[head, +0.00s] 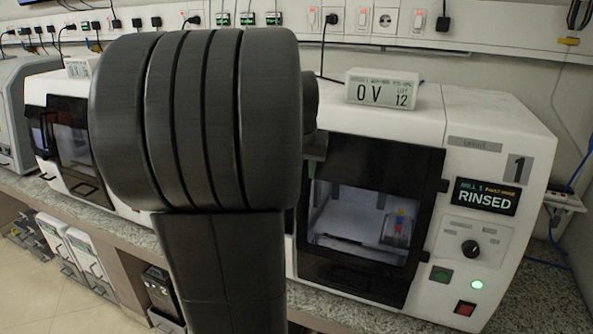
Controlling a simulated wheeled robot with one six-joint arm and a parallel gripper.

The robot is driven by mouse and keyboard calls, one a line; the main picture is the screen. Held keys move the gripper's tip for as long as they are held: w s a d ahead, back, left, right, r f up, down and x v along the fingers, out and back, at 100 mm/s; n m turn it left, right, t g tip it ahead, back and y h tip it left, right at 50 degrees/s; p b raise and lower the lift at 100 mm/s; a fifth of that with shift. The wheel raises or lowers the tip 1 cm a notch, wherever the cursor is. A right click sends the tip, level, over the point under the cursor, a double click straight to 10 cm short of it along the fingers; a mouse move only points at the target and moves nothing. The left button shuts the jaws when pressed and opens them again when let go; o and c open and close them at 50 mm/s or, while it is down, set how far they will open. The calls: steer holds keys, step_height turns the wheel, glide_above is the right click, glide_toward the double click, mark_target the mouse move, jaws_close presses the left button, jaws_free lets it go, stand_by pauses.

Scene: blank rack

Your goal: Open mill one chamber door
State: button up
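Mill one (487,130) is the white machine at the right, marked "1", with a small display (486,197) reading "RINSED". Its chamber door (372,160) is a dark frame with a window, and looks flush with the mill's front. Through the window I see a pale chamber interior with a small colored item (398,228). My dark arm stands in the foreground and hides the left side of the door, so I cannot see a handle there. My gripper is not visible in the head view.
A white box display (380,88) reading "0 V" and "12" stands on mill one. Another white machine with a dark window (73,145) stands at the left. A speckled counter (540,290) carries the machines. Power sockets and cables line the wall. Several white units (88,258) sit below the counter.

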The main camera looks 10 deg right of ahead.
steer(key=shift+x, duration=1.2)
jaws_close()
